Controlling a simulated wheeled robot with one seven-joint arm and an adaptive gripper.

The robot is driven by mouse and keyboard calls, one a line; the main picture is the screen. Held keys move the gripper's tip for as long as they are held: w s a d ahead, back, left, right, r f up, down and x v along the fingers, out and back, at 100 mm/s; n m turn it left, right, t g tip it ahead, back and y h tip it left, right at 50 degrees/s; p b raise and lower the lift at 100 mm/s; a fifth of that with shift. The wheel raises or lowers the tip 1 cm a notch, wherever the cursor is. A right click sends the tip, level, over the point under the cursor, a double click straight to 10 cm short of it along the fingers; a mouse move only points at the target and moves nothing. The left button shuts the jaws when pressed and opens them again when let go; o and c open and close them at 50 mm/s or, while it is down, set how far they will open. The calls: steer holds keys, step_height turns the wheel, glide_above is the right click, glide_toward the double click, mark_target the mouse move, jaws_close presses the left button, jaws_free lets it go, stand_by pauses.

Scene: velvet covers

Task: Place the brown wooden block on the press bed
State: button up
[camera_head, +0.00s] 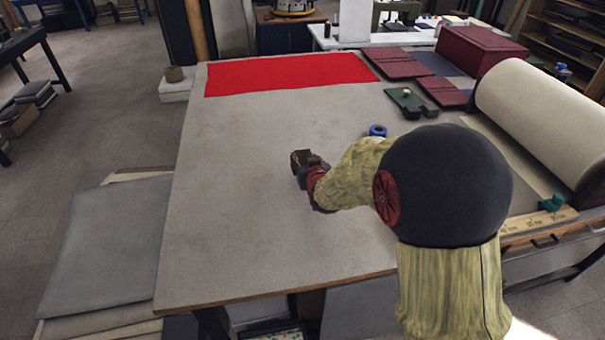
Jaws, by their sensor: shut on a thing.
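A small dark brown block (300,157) shows at the tip of my gripper (308,167), over the middle of the grey table. My gripper is shut on it, and its fingers hide part of the block. I cannot tell whether the block touches the tabletop or is held just above it. A bright red flat rectangle (285,75) lies along the far left edge of the table and looks like the press bed. It is bare, and my gripper is apart from it, on the near side.
The grey tabletop (235,190) is clear between the block and the red rectangle. A blue tape roll (377,130), a green piece (408,101), dark red covers (395,63), a maroon box (482,47) and a large cream roll (540,115) are at the right.

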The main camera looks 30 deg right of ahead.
steer(key=shift+w+f+b, duration=0.35)
steer(key=shift+w+f, duration=0.6)
steer(key=shift+f, duration=0.2)
steer(key=shift+f+b, duration=0.45)
steer(key=shift+f, duration=1)
steer(key=shift+f, duration=0.2)
steer(key=o, duration=1.2)
steer(key=shift+o, duration=0.2)
